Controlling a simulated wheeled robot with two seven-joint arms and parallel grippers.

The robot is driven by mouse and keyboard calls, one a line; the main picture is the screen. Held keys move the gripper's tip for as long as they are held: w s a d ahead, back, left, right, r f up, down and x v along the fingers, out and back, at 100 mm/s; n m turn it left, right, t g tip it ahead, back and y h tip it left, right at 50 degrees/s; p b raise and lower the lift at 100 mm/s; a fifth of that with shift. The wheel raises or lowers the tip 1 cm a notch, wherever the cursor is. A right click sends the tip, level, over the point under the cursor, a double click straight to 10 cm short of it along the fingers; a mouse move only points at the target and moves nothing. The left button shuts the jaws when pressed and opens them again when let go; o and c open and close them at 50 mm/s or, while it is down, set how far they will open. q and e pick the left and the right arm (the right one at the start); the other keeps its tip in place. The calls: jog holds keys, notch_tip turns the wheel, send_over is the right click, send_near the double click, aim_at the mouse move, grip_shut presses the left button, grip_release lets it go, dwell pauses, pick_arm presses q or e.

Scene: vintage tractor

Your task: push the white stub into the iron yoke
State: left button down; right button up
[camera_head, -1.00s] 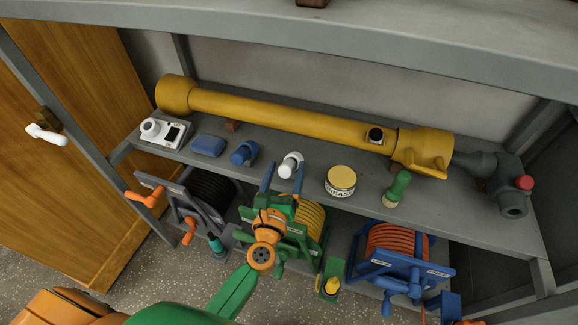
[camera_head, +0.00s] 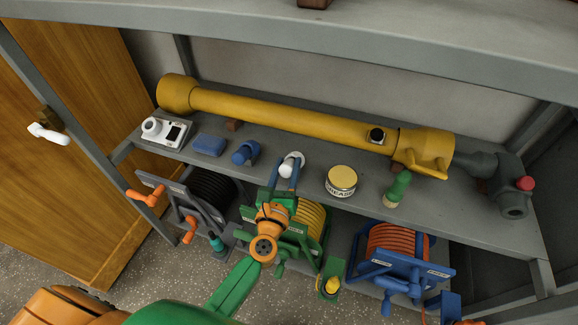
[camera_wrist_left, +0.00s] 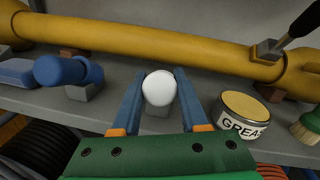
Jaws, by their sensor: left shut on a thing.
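The white stub (camera_head: 291,164) sits on a small grey rest on the shelf, its round white end facing up in the left wrist view (camera_wrist_left: 159,88). My left gripper (camera_head: 286,168) has its two blue fingers on either side of the stub and is shut on it. In the left wrist view the fingertips (camera_wrist_left: 159,80) flank the white end. The dark grey iron yoke (camera_head: 508,186), with a red knob and a round opening, is at the right end of the yellow shaft, well apart from the stub. My right gripper is not in view.
The blue stub (camera_head: 245,153), blue block (camera_head: 209,145) and white device (camera_head: 165,132) are left of the stub. The yellow shaft (camera_head: 290,116) lies behind. Hose reels (camera_head: 397,245) are below.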

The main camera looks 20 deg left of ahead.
aim_at(288, 163)
pick_arm(q)
jog(key=shift+w+a+r+p, duration=0.1)
jog(key=shift+w+r+p, duration=0.05)
jog(key=shift+r+p, duration=2.2)
jog(key=shift+r, duration=0.8)
jog(key=shift+r+p, duration=1)
jog(key=shift+p, duration=0.2)
jog(key=shift+f, duration=0.1)
jog(key=shift+s+f, duration=0.1)
jog(key=shift+s, duration=0.1)
